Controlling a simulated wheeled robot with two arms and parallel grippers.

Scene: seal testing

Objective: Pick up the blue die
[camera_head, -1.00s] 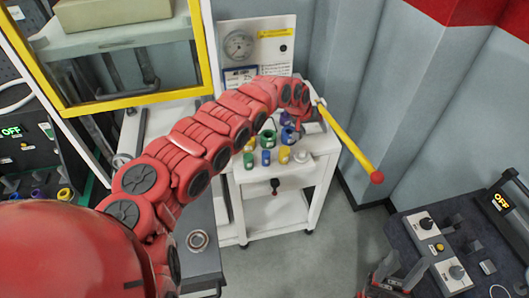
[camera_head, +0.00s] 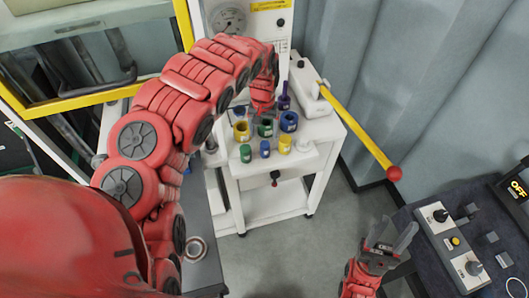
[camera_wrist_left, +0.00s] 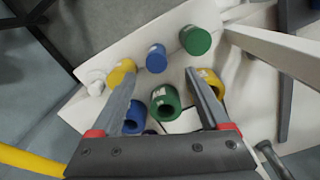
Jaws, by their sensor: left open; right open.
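Two blue pieces stand on the white cart: a hollow blue cylinder (camera_head: 289,122) at the right of the back row, and a smaller solid-topped blue cylinder (camera_head: 265,149) in the front row. My left gripper (camera_head: 263,109) is open and empty, just above the back row. In the left wrist view its jaws (camera_wrist_left: 162,73) point across the pieces. The hollow blue cylinder (camera_wrist_left: 135,118) is partly hidden by the left-hand finger; the small blue cylinder (camera_wrist_left: 156,58) stands beyond the fingertips, between them. My right gripper (camera_head: 391,236) is open and empty, away from the cart.
Close by are hollow green (camera_head: 265,127) and yellow (camera_head: 241,132) cylinders, and small green (camera_head: 245,153) and yellow (camera_head: 285,145) ones. A purple upright piece (camera_head: 284,101) stands behind. A yellow lever (camera_head: 350,132) with a red knob sticks out right of the cart (camera_head: 262,199).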

